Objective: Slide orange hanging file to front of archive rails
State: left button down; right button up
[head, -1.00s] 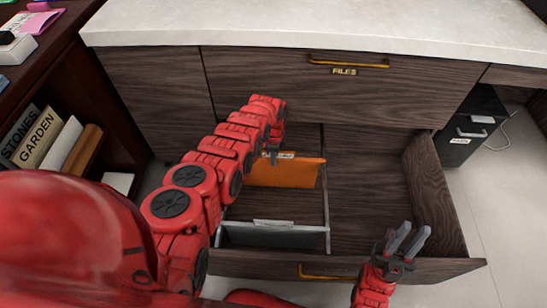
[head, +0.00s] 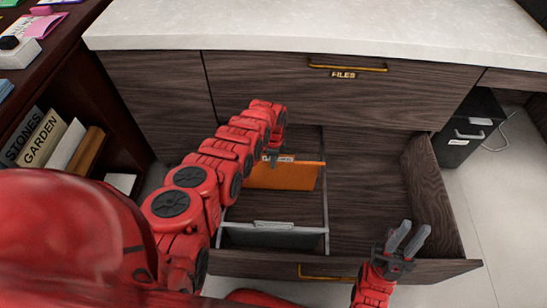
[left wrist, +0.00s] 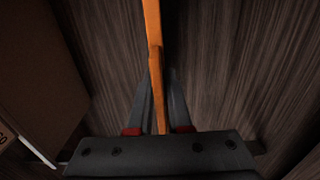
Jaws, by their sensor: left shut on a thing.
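The orange hanging file (head: 285,176) hangs across the rails inside the open lower drawer, towards its back. A pale label tab shows at its top edge. My left gripper (head: 271,156) is shut on the file's top edge. In the left wrist view the orange file (left wrist: 153,60) runs between the two fingers (left wrist: 158,105). The archive rails (head: 325,206) run front to back in the drawer's left half. My right gripper (head: 405,243) is over the drawer's front edge with its fingers apart and nothing between them.
A grey hanging file (head: 275,237) hangs on the same rails near the drawer front (head: 310,272). The rails between the two files are clear. The drawer's right half is empty. A bookshelf with books (head: 43,140) stands at the left.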

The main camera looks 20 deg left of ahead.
pick_arm(q)
jog(key=s+d+p, duration=0.2)
jog(key=s+p, duration=0.7)
jog(key=p, duration=0.1)
jog(key=s+d+p, duration=0.3)
jog(key=s+p, duration=0.7)
jog(key=p, duration=0.1)
jog(key=shift+d, duration=0.3)
dwell(2.0)
jog(key=c, duration=0.8)
grip_release()
jog(key=shift+o, duration=0.2)
jog(key=shift+r, duration=0.1)
